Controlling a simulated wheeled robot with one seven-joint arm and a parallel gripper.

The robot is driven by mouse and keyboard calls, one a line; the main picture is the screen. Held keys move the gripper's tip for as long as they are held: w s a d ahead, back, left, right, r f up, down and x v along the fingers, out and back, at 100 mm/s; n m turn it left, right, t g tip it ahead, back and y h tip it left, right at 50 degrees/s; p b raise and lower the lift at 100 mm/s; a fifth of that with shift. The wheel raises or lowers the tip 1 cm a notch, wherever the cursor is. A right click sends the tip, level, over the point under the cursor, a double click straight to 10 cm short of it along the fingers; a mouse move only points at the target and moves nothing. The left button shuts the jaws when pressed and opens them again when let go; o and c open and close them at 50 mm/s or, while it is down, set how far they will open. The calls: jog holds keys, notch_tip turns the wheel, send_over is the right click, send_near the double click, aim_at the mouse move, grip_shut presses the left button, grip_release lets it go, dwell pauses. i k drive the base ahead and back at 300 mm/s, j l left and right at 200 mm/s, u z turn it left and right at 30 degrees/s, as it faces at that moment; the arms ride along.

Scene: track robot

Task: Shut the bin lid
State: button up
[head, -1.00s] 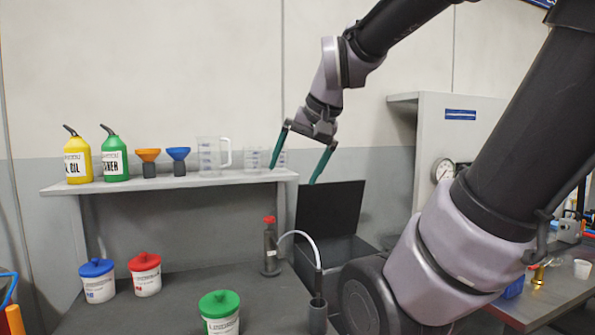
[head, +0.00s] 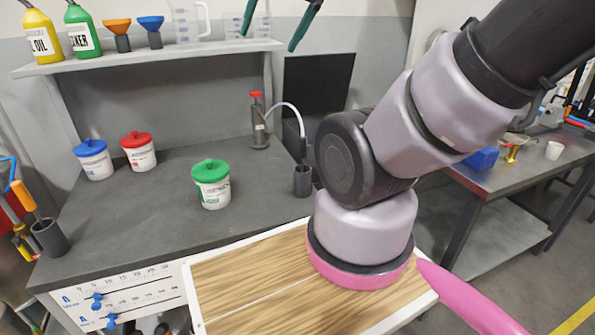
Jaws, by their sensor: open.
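The bin lid (head: 316,98) is a flat dark panel standing upright, open, at the back right of the grey workbench. The bin body below it is mostly hidden behind the hand pump and my arm. My gripper (head: 269,40) shows at the top edge of the head view, with two green fingers spread apart and nothing between them. It appears up and to the left of the lid, apart from it, in front of the shelf end and wall. The upper part of the gripper is out of frame.
A red-topped hand pump (head: 259,122) with a curved white hose stands left of the lid, its hose end at a dark cup (head: 302,181). Green-lidded (head: 212,185), red-lidded (head: 138,151) and blue-lidded (head: 94,160) tubs stand on the bench. A shelf (head: 150,58) holds bottles, funnels and jugs.

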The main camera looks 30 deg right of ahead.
aim_at(314, 84)
jog(key=k+l+u, duration=0.2)
jog(key=l+z, duration=0.1)
jog(key=z, duration=0.35)
jog(key=k+l+z, duration=0.1)
jog(key=z, duration=0.35)
jog(key=i+l, duration=0.05)
